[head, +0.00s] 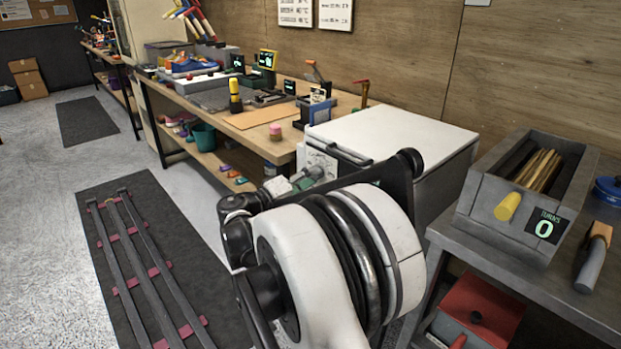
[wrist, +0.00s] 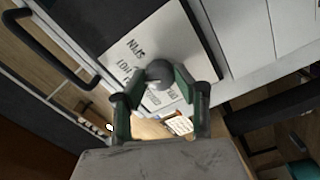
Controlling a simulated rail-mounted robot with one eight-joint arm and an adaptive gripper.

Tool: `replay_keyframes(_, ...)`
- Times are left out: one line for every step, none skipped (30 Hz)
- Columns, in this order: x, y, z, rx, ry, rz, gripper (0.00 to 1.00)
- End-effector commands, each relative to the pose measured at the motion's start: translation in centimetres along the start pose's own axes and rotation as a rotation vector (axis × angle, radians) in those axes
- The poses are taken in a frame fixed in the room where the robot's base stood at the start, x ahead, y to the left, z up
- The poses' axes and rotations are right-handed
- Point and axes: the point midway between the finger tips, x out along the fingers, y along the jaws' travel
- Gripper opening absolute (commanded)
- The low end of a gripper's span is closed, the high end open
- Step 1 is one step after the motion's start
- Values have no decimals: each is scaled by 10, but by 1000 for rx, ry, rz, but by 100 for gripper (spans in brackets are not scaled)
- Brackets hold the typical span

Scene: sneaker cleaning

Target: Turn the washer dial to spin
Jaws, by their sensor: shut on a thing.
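The washer (head: 395,128) is a white box whose control side faces my arm. In the wrist view its pale control panel (wrist: 172,38) carries printed labels, and "SPIN" is readable at the upper left of the dial. The dial (wrist: 158,71) is a round grey knob. My gripper (wrist: 162,84) has its two green-and-grey fingers closed around the knob from either side. In the head view my gripper (head: 306,178) is at the washer's panel, and the dial cannot be made out there. The dial's pointer is not clear.
A wooden workbench (head: 262,134) with shoes, tools and small displays stands beyond the washer. A metal bench at right holds a grey box (head: 520,215) with a yellow knob and a display reading 0. A black handle (wrist: 50,45) shows beside the panel in the wrist view.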

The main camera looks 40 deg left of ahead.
Motion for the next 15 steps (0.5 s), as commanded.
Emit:
replay_keyframes(0,0,0,44,-2,0,1)
replay_keyframes(0,0,0,73,-3,0,1)
replay_keyframes(0,0,0,111,-4,0,1)
replay_keyframes(0,0,0,139,-5,1,1)
replay_keyframes(0,0,0,168,-6,1,1)
replay_keyframes(0,-1,0,206,-7,1,1)
replay_keyframes(0,-1,0,234,-8,1,1)
replay_keyframes(0,-1,0,262,-9,1,1)
replay_keyframes(0,-1,0,301,-10,1,1)
replay_keyframes(0,-1,0,329,-11,1,1)
replay_keyframes(0,-1,0,357,-12,1,1)
replay_keyframes(0,-1,0,396,-13,1,1)
replay_keyframes(0,-1,0,424,-13,1,1)
replay_keyframes(0,-1,-1,452,-14,2,1)
replay_keyframes(0,-1,-1,490,-16,2,1)
